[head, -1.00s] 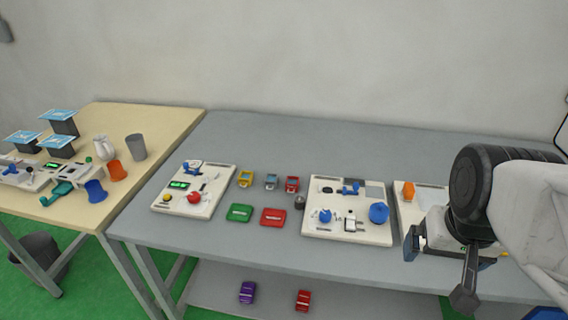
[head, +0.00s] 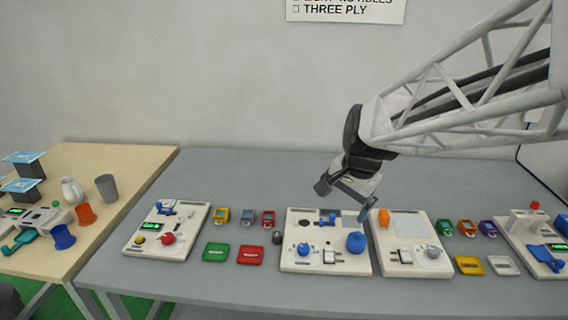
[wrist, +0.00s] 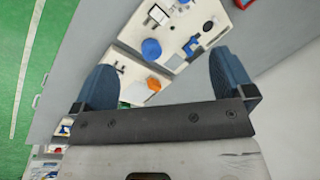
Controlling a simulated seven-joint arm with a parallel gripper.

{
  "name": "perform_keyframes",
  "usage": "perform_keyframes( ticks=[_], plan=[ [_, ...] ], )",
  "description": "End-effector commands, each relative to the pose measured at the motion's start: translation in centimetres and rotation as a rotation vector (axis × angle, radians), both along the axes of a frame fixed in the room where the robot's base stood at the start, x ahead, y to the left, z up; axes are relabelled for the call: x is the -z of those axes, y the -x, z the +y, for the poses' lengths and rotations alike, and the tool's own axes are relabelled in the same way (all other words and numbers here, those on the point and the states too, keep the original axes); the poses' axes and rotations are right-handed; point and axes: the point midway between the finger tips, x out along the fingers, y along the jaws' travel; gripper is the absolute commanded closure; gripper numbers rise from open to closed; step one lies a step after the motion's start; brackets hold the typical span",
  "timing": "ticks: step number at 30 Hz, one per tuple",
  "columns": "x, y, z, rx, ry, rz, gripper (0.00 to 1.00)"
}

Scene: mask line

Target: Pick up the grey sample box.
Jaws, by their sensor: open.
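The likely grey sample box (head: 246,216) is a small grey-blue box on the grey table in the head view. It stands between a yellow box (head: 221,215) and a red box (head: 268,218). My gripper (head: 343,201) is above the middle boards, to the right of the grey box and apart from it. In the wrist view its two blue fingers (wrist: 163,62) are wide apart with nothing held between them. I cannot make out the grey box in the wrist view.
Green (head: 215,252) and red (head: 251,255) trays lie in front of the boxes. A left board (head: 146,222), a middle board (head: 293,260) and a right board (head: 397,262) bear knobs and parts. The back of the grey table (head: 240,170) is clear. A wooden table (head: 110,160) adjoins at left.

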Motion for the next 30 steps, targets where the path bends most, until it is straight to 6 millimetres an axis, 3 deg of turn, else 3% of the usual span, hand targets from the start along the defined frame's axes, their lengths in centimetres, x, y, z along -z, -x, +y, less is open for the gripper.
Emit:
perform_keyframes(
  ticks=[3, 17, 30],
  plan=[
    [0.9, -2.8, 1.9, 0.069, -0.031, 0.031, 0.00],
    [5.7, -12.5, 9.8, 0.354, -0.138, 0.157, 0.00],
    [12.8, -20.2, 18.4, 0.634, -0.211, 0.297, 0.00]
  ],
)
